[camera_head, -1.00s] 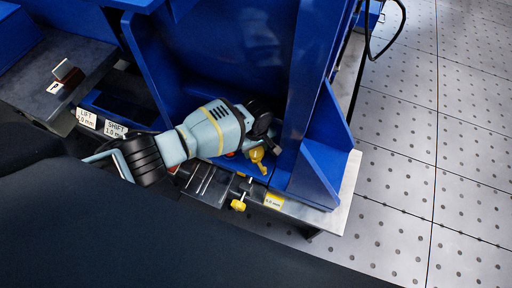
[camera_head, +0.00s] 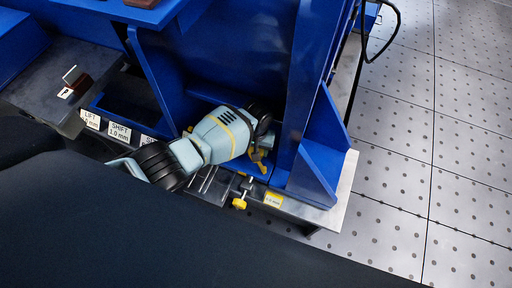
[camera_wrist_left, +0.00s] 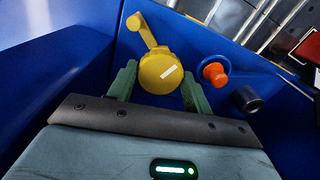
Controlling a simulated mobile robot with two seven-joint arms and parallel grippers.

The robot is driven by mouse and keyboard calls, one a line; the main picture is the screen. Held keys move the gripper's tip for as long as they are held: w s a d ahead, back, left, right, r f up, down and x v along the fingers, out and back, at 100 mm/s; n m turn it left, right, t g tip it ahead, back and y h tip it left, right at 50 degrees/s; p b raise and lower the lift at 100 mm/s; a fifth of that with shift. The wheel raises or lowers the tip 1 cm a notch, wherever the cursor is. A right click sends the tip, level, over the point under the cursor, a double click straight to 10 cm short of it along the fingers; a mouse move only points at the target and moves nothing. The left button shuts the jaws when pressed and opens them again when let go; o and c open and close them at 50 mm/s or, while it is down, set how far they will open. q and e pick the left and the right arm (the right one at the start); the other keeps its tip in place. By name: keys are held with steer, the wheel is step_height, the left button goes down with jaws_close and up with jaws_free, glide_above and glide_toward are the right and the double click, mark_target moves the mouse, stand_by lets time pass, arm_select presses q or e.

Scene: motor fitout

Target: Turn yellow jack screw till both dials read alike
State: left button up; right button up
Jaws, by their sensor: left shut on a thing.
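The yellow jack screw (camera_wrist_left: 160,72) has a round head with a white mark and a crank arm reaching up and left in the left wrist view. My left gripper (camera_wrist_left: 160,88) is shut on its head, one green finger on each side. In the head view my left gripper's fingertips are largely hidden behind my wrist, and part of the yellow screw (camera_head: 259,166) shows below it, at the foot of the blue frame. I cannot make out either dial's face. My right gripper is not in view.
An orange knob (camera_wrist_left: 215,73) and a black cylinder (camera_wrist_left: 247,98) stand close to the right finger. A second yellow knob (camera_head: 239,203) sits at the bench edge beside a yellow-edged label (camera_head: 273,199). Blue upright plates (camera_head: 305,110) flank the arm's right side.

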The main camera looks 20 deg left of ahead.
arm_select(q)
steer(key=m, duration=0.6)
steer(key=shift+s+f+m, duration=0.1)
steer(key=shift+m, duration=0.2)
stand_by(0.5)
steer(key=o, duration=1)
step_height(320, 180, up, 7)
steer(key=p, duration=0.3)
steer(key=shift+f+p, duration=0.2)
steer(key=shift+p, duration=0.1)
steer(key=shift+r, duration=0.65)
